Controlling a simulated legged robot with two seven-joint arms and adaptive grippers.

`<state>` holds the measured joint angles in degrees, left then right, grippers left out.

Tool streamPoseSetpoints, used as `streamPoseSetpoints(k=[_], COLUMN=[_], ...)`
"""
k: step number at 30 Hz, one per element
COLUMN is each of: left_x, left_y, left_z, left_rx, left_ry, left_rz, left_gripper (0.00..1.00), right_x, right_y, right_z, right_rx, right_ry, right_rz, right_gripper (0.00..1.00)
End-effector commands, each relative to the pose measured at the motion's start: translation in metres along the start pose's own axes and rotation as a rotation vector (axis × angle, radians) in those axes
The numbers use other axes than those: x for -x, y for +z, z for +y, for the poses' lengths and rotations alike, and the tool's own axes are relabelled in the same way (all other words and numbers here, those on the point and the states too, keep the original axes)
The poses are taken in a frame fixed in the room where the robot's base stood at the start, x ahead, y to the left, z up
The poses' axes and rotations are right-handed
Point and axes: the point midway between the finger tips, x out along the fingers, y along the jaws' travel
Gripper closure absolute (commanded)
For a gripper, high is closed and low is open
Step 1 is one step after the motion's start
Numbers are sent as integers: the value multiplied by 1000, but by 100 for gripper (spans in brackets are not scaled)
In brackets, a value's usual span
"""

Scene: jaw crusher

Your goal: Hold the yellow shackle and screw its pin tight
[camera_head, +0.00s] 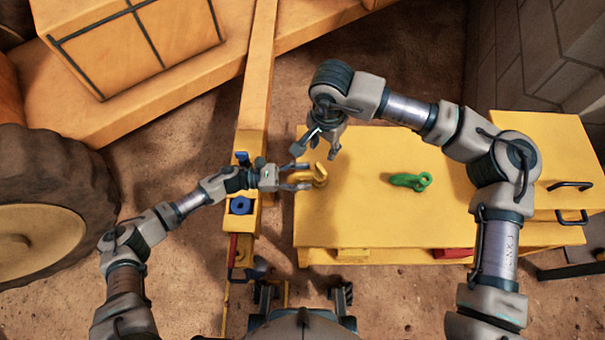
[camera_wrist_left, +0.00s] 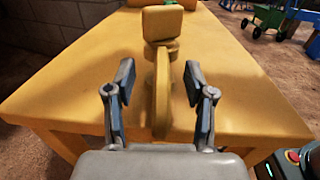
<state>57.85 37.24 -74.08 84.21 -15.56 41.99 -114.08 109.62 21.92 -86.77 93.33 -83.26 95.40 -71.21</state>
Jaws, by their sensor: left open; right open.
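The yellow shackle (camera_head: 321,174) stands near the left edge of the yellow table (camera_head: 370,222). In the left wrist view its narrow yellow body (camera_wrist_left: 162,95) rises between my left fingers, with a rounded block-like yellow part (camera_wrist_left: 162,23) at its far end. I cannot clearly tell the pin from the body. My left gripper (camera_head: 302,177) is open at the shackle's left side; its fingers (camera_wrist_left: 160,82) stand apart on either side, with gaps visible. My right gripper (camera_head: 315,152) is open, pointing down just above and behind the shackle, apparently holding nothing.
A green shackle (camera_head: 412,181) lies on the table to the right. A yellow beam (camera_head: 256,110) runs beside the table's left edge, with a blue round part (camera_head: 240,205) near it. A yellow cabinet with black handles (camera_head: 570,186) stands at right. The table's front middle is clear.

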Motion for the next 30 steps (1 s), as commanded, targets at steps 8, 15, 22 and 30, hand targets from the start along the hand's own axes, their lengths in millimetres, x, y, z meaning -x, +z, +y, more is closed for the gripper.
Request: streamPoseSetpoints(k=[8,15,22,30], left_x=[-2,-2,-2,-1], left_y=[0,0,-1,-1], left_z=[0,0,0,0], left_rx=[1,1,1,1], left_ry=[1,1,1,1], left_rz=[1,1,1,1], left_gripper=[46,100,100,100], right_x=[0,0,0,-1], right_y=[0,0,0,0], right_z=[0,0,0,0], right_rx=[0,0,-11,-403], right_ry=[0,0,0,0], right_rz=[0,0,0,-1], right_gripper=[58,58,56,56])
